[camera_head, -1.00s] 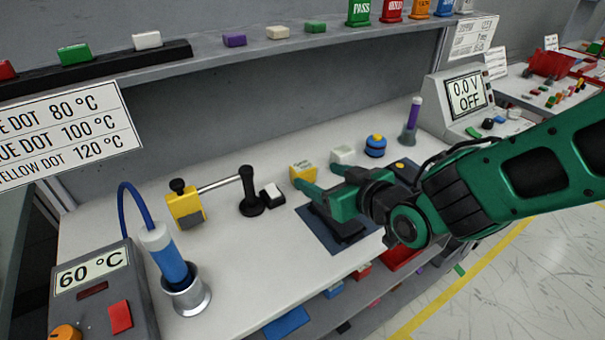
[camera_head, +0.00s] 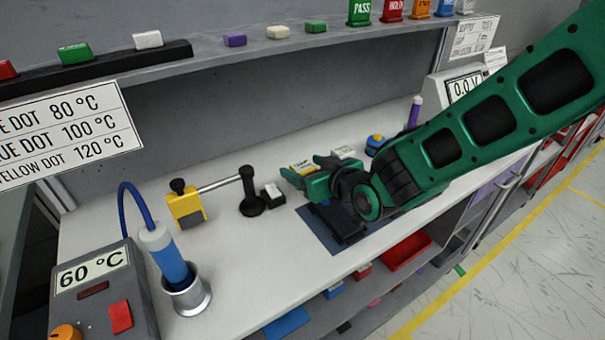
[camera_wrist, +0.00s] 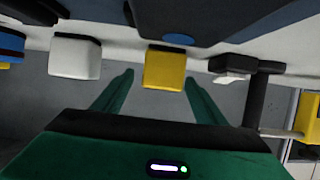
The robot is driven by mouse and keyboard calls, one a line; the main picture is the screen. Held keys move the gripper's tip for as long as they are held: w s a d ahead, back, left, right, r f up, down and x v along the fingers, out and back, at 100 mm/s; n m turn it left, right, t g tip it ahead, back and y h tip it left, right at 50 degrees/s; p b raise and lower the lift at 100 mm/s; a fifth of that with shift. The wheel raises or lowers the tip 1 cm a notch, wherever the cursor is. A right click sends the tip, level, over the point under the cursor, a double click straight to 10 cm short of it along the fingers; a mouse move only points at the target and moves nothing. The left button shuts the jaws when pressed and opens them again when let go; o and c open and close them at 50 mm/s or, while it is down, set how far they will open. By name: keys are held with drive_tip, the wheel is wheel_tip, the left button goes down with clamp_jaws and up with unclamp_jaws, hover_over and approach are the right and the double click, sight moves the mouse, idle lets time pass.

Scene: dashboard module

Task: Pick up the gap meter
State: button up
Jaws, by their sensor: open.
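A small yellow box with a pale label on top (camera_head: 303,167), which looks to be the gap meter, stands on the bench beyond the dark blue mat. Its lettering is too small to read for certain. My gripper (camera_head: 300,165) is open and low at the box, which the green fingers partly hide in the head view. In the wrist view the yellow box (camera_wrist: 164,68) appears between the two spread fingertips of my gripper (camera_wrist: 159,78). I cannot tell whether the fingers touch it.
A white box (camera_head: 343,152) and a blue knobbed object (camera_head: 375,143) stand to the right. A black stand (camera_head: 251,195) and a small black-and-white block (camera_head: 273,195) stand left. A black object (camera_head: 338,222) lies on the mat (camera_head: 318,228).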

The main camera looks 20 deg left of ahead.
drive_tip(key=c, duration=1.2)
drive_tip(key=shift+r, duration=0.1)
